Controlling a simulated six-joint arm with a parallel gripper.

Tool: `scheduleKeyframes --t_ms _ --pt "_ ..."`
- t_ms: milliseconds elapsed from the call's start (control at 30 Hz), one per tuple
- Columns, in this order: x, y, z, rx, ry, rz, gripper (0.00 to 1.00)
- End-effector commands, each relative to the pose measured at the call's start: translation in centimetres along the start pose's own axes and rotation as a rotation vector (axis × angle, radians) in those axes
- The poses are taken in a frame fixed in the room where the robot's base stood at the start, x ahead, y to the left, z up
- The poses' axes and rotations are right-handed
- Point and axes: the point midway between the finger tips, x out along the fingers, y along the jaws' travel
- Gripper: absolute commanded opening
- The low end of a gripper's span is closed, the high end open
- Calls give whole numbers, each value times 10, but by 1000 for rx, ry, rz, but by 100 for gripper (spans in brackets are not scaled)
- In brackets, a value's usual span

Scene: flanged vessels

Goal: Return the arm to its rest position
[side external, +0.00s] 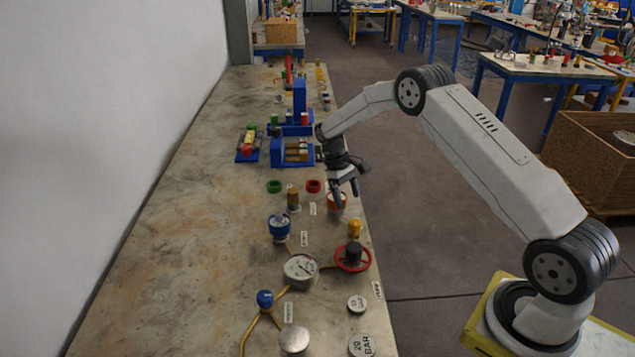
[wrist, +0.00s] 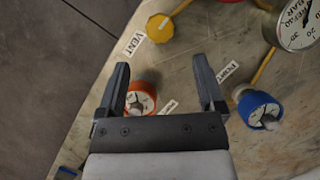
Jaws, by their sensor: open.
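My gripper (side external: 345,192) hangs from the bent arm over the right edge of the long workbench (side external: 190,230), fingers pointing down. In the wrist view its two fingers (wrist: 163,85) stand apart with nothing held between them. An orange-red round fitting with a pale dial face (side external: 337,201) is on the bench just below the fingertips in the side view. It also shows in the wrist view (wrist: 141,99), beside the left finger. I cannot tell how high the fingers are above it.
A blue round fitting (side external: 279,226), a yellow knob (side external: 355,227), a red handwheel (side external: 352,257) and a white gauge (side external: 300,269) stand nearer the camera. Blue fixtures (side external: 291,152) stand behind the gripper. The bench's left part is clear; open floor lies to the right.

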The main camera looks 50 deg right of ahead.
Motion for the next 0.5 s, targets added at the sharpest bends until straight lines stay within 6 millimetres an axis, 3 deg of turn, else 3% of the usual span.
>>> scheduleKeyframes --t_ms 267,500 --pt "-1 -1 0 0 3 1 87" --pt "-12 -14 8 -3 44 10 87"
